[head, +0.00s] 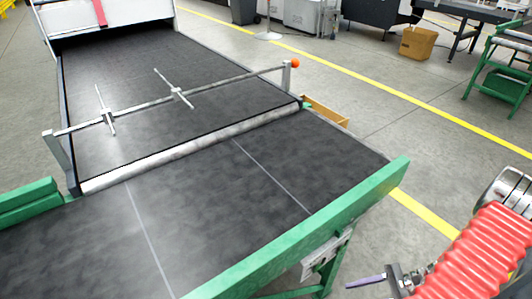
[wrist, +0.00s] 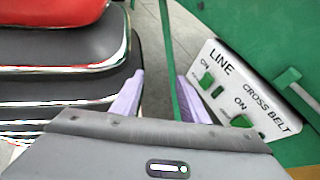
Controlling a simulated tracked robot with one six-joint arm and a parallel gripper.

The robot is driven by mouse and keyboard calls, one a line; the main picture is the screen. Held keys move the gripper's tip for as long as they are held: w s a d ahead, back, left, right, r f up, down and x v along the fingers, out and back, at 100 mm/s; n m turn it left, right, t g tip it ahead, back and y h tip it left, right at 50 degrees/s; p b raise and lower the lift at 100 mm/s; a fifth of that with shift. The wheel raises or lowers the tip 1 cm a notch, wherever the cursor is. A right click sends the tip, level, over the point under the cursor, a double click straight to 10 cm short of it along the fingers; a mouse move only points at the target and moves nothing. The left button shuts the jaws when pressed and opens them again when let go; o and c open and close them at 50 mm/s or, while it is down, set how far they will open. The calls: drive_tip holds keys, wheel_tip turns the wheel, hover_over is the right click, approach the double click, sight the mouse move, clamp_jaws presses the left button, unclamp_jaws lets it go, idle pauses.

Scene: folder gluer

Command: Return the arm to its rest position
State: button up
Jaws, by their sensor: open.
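My arm with its red ribbed sleeve (head: 470,262) is at the lower right of the head view. My gripper (head: 372,281) is low beside the green end rail of the conveyor, partly cut off by the bottom edge. In the wrist view its two lilac fingers (wrist: 160,98) stand apart with nothing held between them. A white control panel (wrist: 240,90) marked LINE and CROSS BELT, with green buttons, is to the right of the fingers, apart from them as far as I can see.
The dark conveyor belt (head: 200,225) ends at a green rail (head: 310,235). A metal crossbar (head: 230,78) with an orange knob spans it. A cardboard box (head: 418,42) stands on the floor at the back right. Grey floor (head: 400,135) right of the conveyor is clear.

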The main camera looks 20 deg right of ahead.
drive_tip(key=w+a+r+n+g+h, duration=0.25)
drive_tip(key=r+n+h, duration=0.3)
drive_tip(key=r, duration=0.55)
drive_tip(key=w+a+r+n+g+h, duration=0.25)
drive_tip(key=a+r+n+h, duration=0.35)
drive_tip(key=r, duration=0.6)
drive_tip(key=a+r+n+t, duration=0.6)
drive_tip(key=a+r+n, duration=0.2)
drive_tip(key=a+r, duration=0.5)
wheel_tip(320, 180, up, 2)
drive_tip(key=shift+w+a+r+t+h, duration=0.1)
drive_tip(key=shift+w+a+t+h, duration=0.2)
drive_tip(key=shift+t+h, duration=0.1)
drive_tip(key=shift+n, duration=0.25)
drive_tip(key=shift+c, duration=0.3)
drive_tip(key=shift+c, duration=0.8)
